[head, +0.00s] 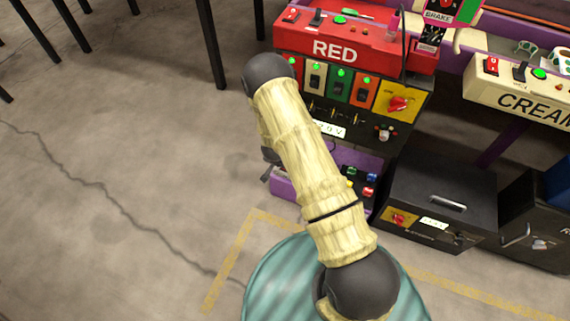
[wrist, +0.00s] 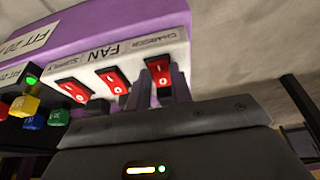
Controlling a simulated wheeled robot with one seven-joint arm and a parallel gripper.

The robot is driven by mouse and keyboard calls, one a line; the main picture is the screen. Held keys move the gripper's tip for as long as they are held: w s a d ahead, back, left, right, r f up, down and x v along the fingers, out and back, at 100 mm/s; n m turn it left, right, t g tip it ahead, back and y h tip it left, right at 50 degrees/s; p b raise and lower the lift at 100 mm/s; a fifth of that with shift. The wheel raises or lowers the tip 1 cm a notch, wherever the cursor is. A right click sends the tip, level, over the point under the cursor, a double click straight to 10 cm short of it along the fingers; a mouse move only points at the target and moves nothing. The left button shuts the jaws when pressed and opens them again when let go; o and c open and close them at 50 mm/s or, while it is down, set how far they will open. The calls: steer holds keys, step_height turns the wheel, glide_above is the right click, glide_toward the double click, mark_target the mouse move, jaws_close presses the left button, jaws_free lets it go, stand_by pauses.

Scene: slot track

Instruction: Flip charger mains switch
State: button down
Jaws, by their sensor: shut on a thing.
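In the wrist view, three red rocker switches sit in a row on a white panel (wrist: 140,50) with purple sides. The rightmost, the charger switch (wrist: 160,70), is beside the CHARGER label. The fan switch (wrist: 114,80) and the supply switch (wrist: 73,90) are to its left. My gripper (wrist: 160,92) is at the charger switch, with its fingers on either side of it and shut on it. In the head view, my arm hides the panel and most of my gripper; only a dark part shows at the arm's left edge.
A red RED cabinet (head: 335,50) with several lit switches stands behind my arm. A purple shelf (head: 285,187) is low beside it. A black case (head: 440,195) and a cream box (head: 520,90) stand to the right. The floor (head: 120,130) to the left is clear.

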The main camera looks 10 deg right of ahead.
steer(key=p, duration=0.1)
steer(key=g+p, duration=0.1)
steer(key=shift+w+d+r+y+p, duration=0.1)
steer(key=shift+d+r+y+p, duration=0.05)
steer(key=shift+r+y+p, duration=0.2)
steer(key=shift+w+d+f+g+y+p, duration=0.15)
steer(key=shift+w+f+g+y+p, duration=0.05)
steer(key=shift+g+y+p, duration=0.7)
steer(key=shift+h, duration=0.25)
steer(key=c, duration=1.2)
jaws_free()
steer(key=shift+c, duration=0.2)
step_height(320, 180, up, 12)
steer(key=p, duration=0.4)
steer(key=shift+s+a+p, duration=0.25)
steer(key=shift+s+p, duration=0.05)
